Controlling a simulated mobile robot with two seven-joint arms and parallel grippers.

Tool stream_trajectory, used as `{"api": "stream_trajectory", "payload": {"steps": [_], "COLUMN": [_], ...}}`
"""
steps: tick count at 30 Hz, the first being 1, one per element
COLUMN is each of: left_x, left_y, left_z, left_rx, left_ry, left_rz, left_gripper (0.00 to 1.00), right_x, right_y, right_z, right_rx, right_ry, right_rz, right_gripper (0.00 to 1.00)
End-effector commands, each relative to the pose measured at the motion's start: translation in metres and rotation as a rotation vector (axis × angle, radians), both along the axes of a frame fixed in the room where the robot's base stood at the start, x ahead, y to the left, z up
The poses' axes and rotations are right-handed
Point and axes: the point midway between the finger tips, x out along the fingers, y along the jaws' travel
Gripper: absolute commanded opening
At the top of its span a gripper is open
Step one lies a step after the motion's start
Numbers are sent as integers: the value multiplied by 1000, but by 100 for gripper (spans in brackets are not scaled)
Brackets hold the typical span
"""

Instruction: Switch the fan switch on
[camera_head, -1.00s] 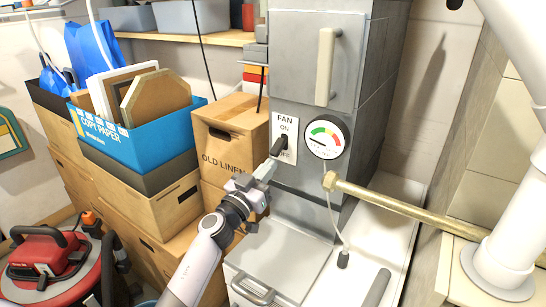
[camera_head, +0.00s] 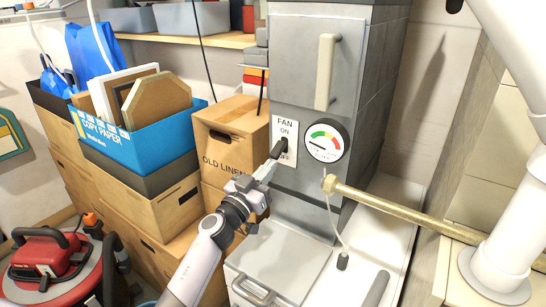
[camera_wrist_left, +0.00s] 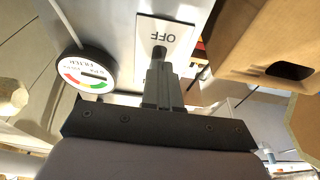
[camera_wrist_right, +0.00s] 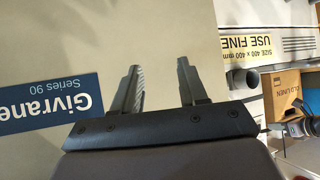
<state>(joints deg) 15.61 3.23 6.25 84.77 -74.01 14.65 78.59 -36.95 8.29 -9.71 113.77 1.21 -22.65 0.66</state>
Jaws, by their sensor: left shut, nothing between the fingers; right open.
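The fan switch plate (camera_head: 291,155) is white, marked FAN, ON and OFF, on the front of the grey furnace. Its dark lever (camera_head: 283,146) sticks out between ON and OFF; which way it is set I cannot tell clearly. My left gripper (camera_head: 270,168) is shut and empty, its fingertips at the lever from below; contact is not clear. In the left wrist view the plate (camera_wrist_left: 168,28) appears upside down with OFF readable, and the shut fingers (camera_wrist_left: 160,85) cover its rest. My right gripper (camera_wrist_right: 160,85) is open and empty, seen only in the right wrist view.
A cardboard box (camera_head: 229,126) marked OLD LINEN stands close on the left. A vertical handle (camera_head: 325,68) juts from the furnace door above.

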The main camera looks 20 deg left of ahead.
Motion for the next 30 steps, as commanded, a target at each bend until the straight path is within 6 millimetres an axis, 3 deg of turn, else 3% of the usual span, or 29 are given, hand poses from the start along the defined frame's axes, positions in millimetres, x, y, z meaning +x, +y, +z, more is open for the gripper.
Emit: {"api": "stream_trajectory", "payload": {"steps": [2,20,30], "left_x": [1,0,-32], "left_y": [0,1,5], "left_z": [12,0,-2], "left_rx": [0,-1,0], "left_ry": [-9,-14,-7], "left_rz": [0,2,2], "left_gripper": [0,0,0], "right_x": [0,0,0], "right_y": [0,0,0], "right_z": [7,-4,14], "right_rx": [1,0,0], "right_ry": [0,2,3], "right_rz": [-1,-1,-1], "right_gripper": [43,43,43]}}
